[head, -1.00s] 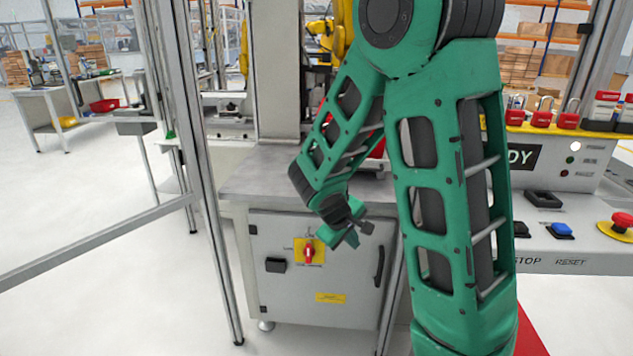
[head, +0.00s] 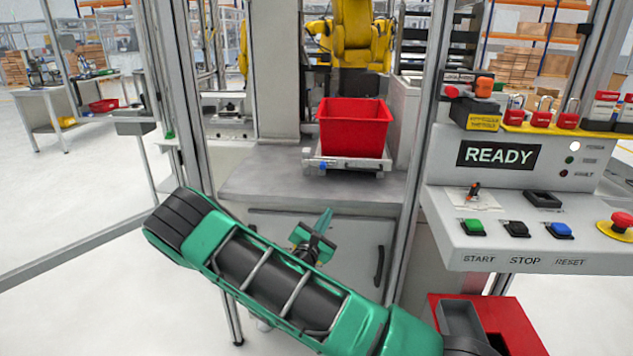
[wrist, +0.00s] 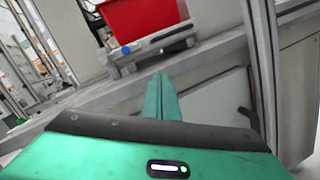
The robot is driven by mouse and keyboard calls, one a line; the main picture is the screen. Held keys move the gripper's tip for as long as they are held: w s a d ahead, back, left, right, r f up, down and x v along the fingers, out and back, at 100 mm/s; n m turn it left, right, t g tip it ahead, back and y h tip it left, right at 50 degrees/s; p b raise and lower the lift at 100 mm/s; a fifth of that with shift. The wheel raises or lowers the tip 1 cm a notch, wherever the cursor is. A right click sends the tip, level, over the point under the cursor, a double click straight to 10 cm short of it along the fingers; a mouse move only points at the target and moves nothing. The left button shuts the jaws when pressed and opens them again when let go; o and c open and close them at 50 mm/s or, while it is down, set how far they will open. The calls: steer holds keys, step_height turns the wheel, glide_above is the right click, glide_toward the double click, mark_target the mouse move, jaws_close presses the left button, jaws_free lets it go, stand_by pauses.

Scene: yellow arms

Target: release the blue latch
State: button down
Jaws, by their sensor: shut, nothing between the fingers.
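The blue latch (head: 323,166) is a small blue spot on the front of the grey metal fixture (head: 345,166) under the red crate (head: 352,130). In the wrist view the blue latch (wrist: 125,50) sits at the left of the fixture's front, below the red crate (wrist: 140,18). My gripper (head: 326,214) is in front of the grey cabinet, below the worktop edge and apart from the latch. In the wrist view my gripper's green fingers (wrist: 160,78) are together and empty, with their tips below and right of the latch.
The grey worktop (head: 255,178) is bare left of the fixture. A metal frame post (head: 423,130) stands at its right, before the control panel (head: 500,236) with buttons. A yellow robot arm (head: 355,35) is behind the crate. A red box (head: 520,330) sits at lower right.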

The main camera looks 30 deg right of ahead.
mark_target(319, 187)
steer(key=a+n+t, duration=0.1)
steer(key=w+a+n+t+y, duration=0.1)
steer(key=a+n, duration=0.1)
steer(key=w+a+n+t, duration=0.1)
steer(key=a+n, duration=0.1)
steer(key=shift+w+f+t+y, duration=0.15)
steer(key=shift+f+t+y, duration=0.15)
steer(key=shift+y, duration=0.1)
steer(key=x, duration=2)
